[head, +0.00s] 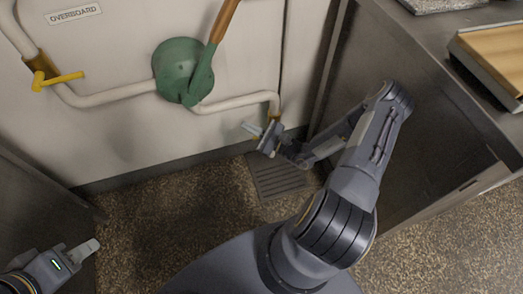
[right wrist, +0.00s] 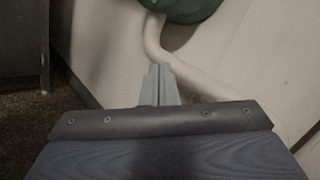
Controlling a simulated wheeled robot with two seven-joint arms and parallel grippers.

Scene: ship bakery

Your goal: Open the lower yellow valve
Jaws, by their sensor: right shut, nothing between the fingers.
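A yellow valve with a lever handle (head: 57,80) sits on the white pipe at the upper left, below the "OVERBOARD" sign. A second pipe runs lower right from the green pump and bends down behind my right gripper (head: 252,129). A small brass-coloured bit shows there at the pipe's end; the rest of any lower valve is hidden by the gripper. My right gripper is shut and empty close to that pipe end; whether it touches is unclear. In the right wrist view its closed fingers (right wrist: 159,85) point toward the white pipe. My left gripper (head: 92,246) is at the lower left, away from both.
The green pump (head: 182,70) with a wooden handle (head: 224,20) is on the wall. A floor grate (head: 275,178) lies below my right gripper. A steel counter (head: 425,75) stands on the right, with a wooden-topped tray (head: 495,55). A dark cabinet (head: 35,205) stands on the left.

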